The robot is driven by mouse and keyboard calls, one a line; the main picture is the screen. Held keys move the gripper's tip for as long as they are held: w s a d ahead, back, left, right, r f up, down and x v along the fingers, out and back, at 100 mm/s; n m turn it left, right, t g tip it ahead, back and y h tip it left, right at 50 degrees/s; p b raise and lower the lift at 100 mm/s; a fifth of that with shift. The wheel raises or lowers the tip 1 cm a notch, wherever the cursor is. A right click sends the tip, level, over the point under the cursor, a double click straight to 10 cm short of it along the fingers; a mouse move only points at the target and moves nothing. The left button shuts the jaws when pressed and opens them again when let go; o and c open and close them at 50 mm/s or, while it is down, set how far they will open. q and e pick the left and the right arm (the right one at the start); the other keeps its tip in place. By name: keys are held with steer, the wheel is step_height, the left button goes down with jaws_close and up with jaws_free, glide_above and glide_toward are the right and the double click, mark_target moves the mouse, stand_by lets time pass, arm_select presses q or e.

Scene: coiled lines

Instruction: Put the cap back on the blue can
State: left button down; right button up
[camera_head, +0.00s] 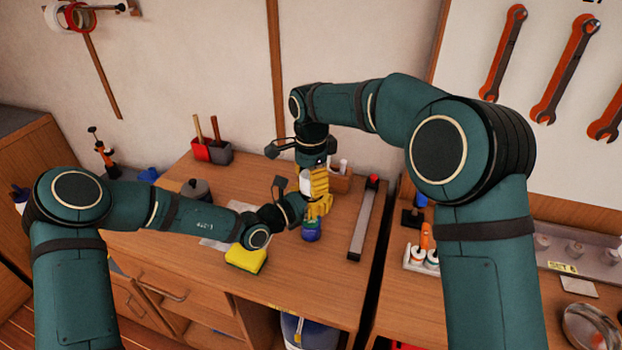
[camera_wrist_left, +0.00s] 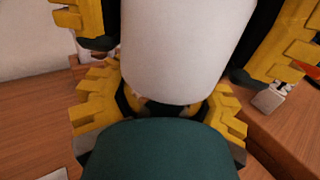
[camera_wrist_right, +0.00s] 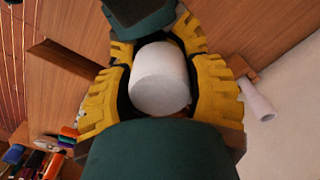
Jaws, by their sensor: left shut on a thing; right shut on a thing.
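The blue can (camera_head: 311,231) stands upright on the wooden bench, with only its lower part showing in the head view. My left gripper (camera_head: 317,209) comes in from the left and is shut around the can's upper part; its yellow fingers also show low in the left wrist view (camera_wrist_left: 155,115). The white cap (camera_head: 305,184) is held above by my right gripper (camera_head: 319,184), which points down and is shut on it. The cap fills the middle of the left wrist view (camera_wrist_left: 185,50) and sits between the yellow fingers in the right wrist view (camera_wrist_right: 160,80). Whether cap and can touch is hidden.
A yellow sponge (camera_head: 246,259) lies near the front edge, left of the can. A long grey bar (camera_head: 364,220) with a red end lies to the right. A dark pot (camera_head: 196,191) and a red-grey tool bin (camera_head: 212,150) stand behind left. A small brown box (camera_head: 341,183) is behind.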

steer(key=shift+f, duration=0.6)
stand_by(0.3)
steer(key=o, duration=0.9)
steer(key=shift+c, duration=0.2)
step_height(320, 180, up, 12)
arm_select(q)
steer(key=shift+c, duration=1)
jaws_free()
